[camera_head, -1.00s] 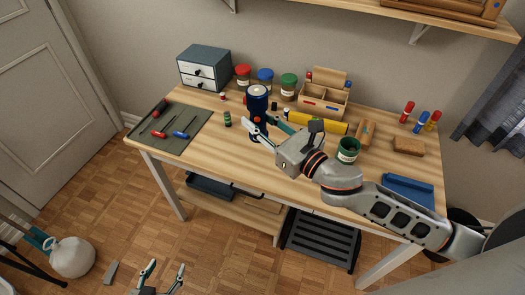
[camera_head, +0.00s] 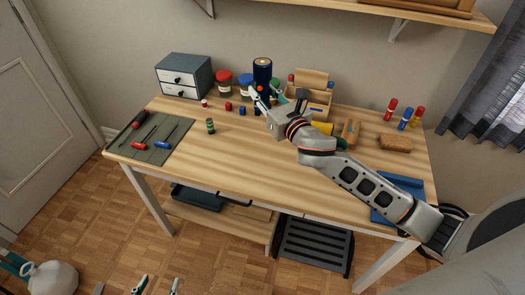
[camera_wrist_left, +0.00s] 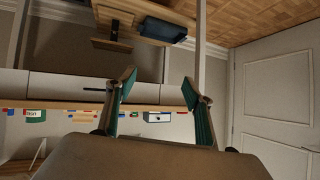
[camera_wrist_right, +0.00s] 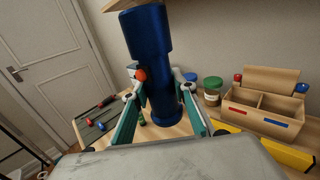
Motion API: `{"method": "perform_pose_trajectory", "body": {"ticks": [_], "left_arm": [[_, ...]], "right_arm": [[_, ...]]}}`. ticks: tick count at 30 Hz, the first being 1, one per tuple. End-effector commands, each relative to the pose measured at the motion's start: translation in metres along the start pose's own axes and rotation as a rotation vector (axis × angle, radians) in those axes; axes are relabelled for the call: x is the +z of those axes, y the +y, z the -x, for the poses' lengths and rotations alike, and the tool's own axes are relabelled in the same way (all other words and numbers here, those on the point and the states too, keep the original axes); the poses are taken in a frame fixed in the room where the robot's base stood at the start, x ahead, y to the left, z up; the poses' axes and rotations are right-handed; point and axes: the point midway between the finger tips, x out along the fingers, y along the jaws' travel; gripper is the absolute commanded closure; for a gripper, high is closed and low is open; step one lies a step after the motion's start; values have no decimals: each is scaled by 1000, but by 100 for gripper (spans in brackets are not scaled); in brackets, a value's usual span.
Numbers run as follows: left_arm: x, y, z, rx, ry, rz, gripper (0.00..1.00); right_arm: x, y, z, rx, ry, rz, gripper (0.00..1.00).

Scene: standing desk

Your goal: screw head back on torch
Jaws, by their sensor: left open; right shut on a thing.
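The torch (camera_head: 262,72) is a dark blue cylinder with a tan disc on its upper end, upright above the back of the bench. My right gripper (camera_head: 268,98) is shut around its lower part. I cannot tell a separate torch head in any view. My left gripper (camera_head: 157,286) is open and empty, low in front of the bench; its spread fingers show in the left wrist view (camera_wrist_left: 160,100).
A drawer box (camera_head: 184,76), lidded jars (camera_head: 223,84) and a wooden organiser (camera_head: 318,100) line the back. A green mat (camera_head: 160,151) with tools lies left. A small green cylinder (camera_head: 210,126) stands mid-bench. A blue tray (camera_head: 384,205) is right. The front middle is clear.

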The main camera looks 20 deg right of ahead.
Motion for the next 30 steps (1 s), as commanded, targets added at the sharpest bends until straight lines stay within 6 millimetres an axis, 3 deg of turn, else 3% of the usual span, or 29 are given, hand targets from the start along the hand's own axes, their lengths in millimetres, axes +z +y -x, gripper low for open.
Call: {"method": "perform_pose_trajectory", "body": {"ticks": [12, 18, 22, 30], "left_arm": [[50, 9, -18, 8, -38, 4, 48], [72, 12, -25, 10, -58, -3, 48], [64, 8, -26, 3, -44, -12, 48], [53, 4, -27, -4, -25, -15, 48]], "right_arm": [[-103, 1, 1, 0, 8, -5, 100], [-143, 1, 1, 0, 7, -4, 100], [-153, 1, 1, 1, 3, -3, 100], [-152, 1, 0, 2, -1, -1, 100]]}}
